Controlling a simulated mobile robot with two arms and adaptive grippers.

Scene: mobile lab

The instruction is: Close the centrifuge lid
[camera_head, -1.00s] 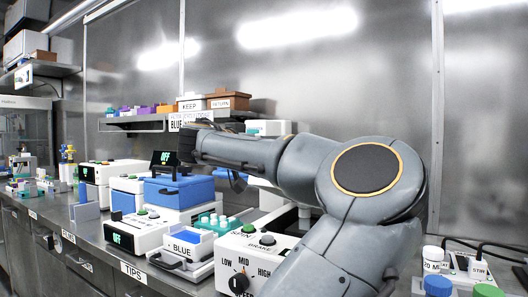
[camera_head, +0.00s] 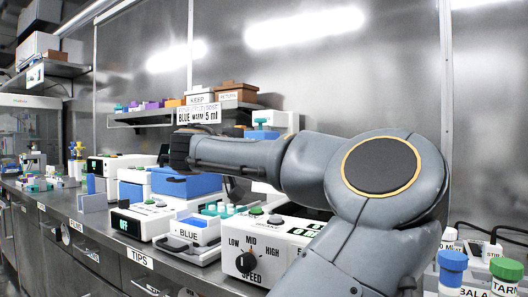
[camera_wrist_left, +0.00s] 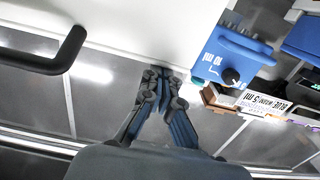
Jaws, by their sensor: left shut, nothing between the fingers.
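The white machine with a LOW, MID, HIGH speed dial (camera_head: 268,254), which looks like the centrifuge, stands on the bench in the head view, partly behind my arm. Its lid is not clearly seen there. In the left wrist view a broad white panel (camera_wrist_left: 130,28) with a black bar handle (camera_wrist_left: 55,58) fills the upper left; it may be the lid. My left gripper (camera_wrist_left: 165,75) is shut and empty, its tips close to the panel's lower edge; contact cannot be told. My right gripper is not in view.
A blue-topped box (camera_head: 186,183) and a tray labelled BLUE (camera_head: 190,236) stand left of the machine. A shelf (camera_head: 150,119) carries boxes and a sign. Bottles with blue (camera_head: 453,261) and green caps stand at the lower right.

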